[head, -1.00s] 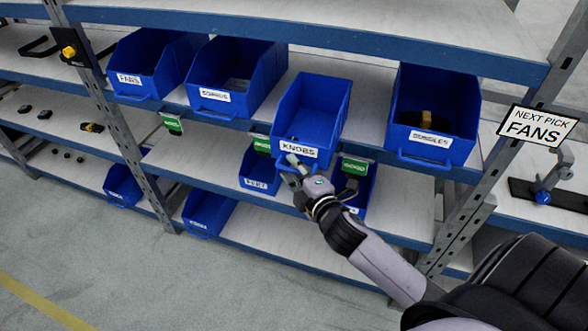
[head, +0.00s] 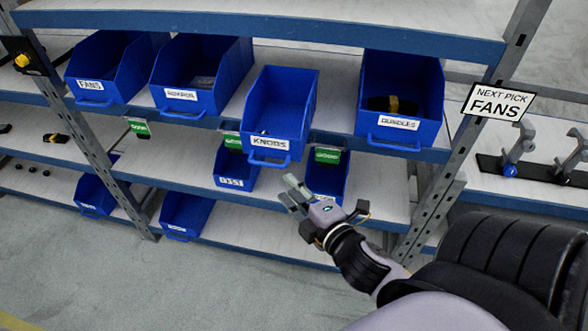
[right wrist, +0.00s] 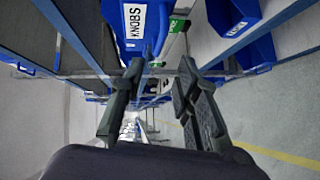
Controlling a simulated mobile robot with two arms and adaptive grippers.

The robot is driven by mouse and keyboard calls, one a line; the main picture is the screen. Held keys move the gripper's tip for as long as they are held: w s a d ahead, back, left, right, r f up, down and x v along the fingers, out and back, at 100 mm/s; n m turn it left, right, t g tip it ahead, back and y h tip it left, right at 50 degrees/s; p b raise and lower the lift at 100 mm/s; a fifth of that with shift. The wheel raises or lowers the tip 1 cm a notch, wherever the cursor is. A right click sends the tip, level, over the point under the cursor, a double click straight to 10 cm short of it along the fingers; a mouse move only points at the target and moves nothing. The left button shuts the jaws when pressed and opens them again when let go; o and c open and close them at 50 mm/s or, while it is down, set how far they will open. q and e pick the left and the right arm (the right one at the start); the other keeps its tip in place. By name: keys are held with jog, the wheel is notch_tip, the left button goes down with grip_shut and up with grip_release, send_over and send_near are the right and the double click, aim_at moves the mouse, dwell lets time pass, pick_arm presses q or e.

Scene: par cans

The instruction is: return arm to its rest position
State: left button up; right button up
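My right gripper (head: 297,192) is in front of the shelving, below and apart from the blue KNOBS bin (head: 283,100). Its two fingers stand apart with nothing between them, as the right wrist view (right wrist: 158,85) shows. The KNOBS bin sits on the middle shelf with its front sticking out past the shelf's blue edge. It also shows at the top of the right wrist view (right wrist: 140,45). My right arm comes in from the lower right, bent. My left gripper is not in view.
Other blue bins stand beside it: FANS (head: 112,68), another labelled bin (head: 203,75) and BUNDLES (head: 400,100). Smaller bins sit lower. The grey floor (head: 90,270) in front is clear.

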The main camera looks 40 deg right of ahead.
jog(key=shift+s, duration=0.2)
dwell(0.4)
jog(key=s+f+m+g, duration=0.3)
jog(key=s+f+g, duration=0.1)
jog(key=f, duration=1.4)
jog(key=s+f+m+g, duration=0.3)
jog(key=f+m+g, duration=0.1)
jog(key=f, duration=1.5)
jog(key=s+a+f+m+g, duration=0.2)
jog(key=s+f+m+g, duration=0.1)
jog(key=s+f, duration=0.7)
jog(key=s+a+f+m+g+y, duration=0.1)
jog(key=s+a+f+m+g, duration=0.1)
jog(key=s+f, duration=0.8)
jog(key=s+m+g+b, duration=0.1)
jog(key=s+g, duration=0.1)
jog(key=s, duration=0.3)
jog(key=shift+s+f, duration=0.15)
jog(key=shift+s, duration=0.15)
